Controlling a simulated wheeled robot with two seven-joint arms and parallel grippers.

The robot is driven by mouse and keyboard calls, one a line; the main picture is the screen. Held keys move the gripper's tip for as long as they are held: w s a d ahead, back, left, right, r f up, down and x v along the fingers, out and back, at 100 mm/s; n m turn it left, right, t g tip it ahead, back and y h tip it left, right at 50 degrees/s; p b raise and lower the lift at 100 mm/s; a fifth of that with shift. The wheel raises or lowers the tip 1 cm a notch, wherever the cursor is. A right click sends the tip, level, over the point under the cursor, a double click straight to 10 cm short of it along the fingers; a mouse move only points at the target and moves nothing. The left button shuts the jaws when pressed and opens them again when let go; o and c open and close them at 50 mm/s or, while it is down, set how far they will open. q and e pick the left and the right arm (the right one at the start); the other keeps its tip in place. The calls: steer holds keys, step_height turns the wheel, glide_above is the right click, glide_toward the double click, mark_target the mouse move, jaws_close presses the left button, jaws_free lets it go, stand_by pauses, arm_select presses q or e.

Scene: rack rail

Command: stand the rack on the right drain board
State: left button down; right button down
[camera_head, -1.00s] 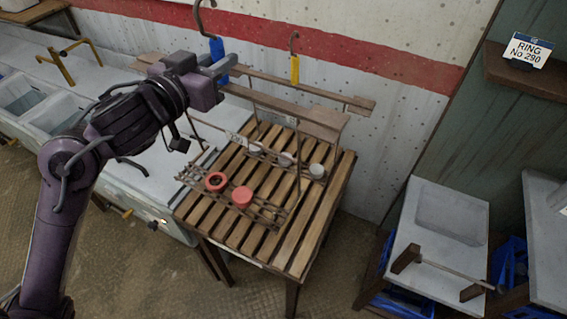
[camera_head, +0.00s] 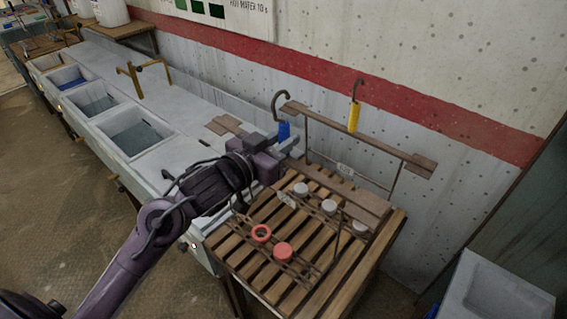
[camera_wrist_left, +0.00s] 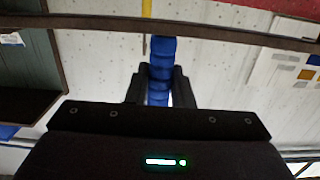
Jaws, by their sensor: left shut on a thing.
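The rack has two wooden rails on thin metal uprights (camera_head: 385,150) and a lower wire shelf. It is over the slatted wooden drain board (camera_head: 250,268) at the right end of the sink counter; I cannot tell whether its feet touch the slats. The right gripper is out of view.
The sink counter (camera_head: 180,125) with several basins (camera_head: 133,138) and a brass tap (camera_head: 140,72) runs left. The wall with a red stripe (camera_head: 440,117) stands close behind the rack. A pale basin (camera_head: 500,295) stands at the lower right. Floor is open at the left.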

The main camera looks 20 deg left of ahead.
arm_select(q)
steer(key=shift+f, duration=2.65)
steer(key=c, duration=1.3)
jaws_free()
steer(key=shift+f, duration=0.1)
steer(key=shift+s, duration=0.1)
steer(key=v, duration=1.2)
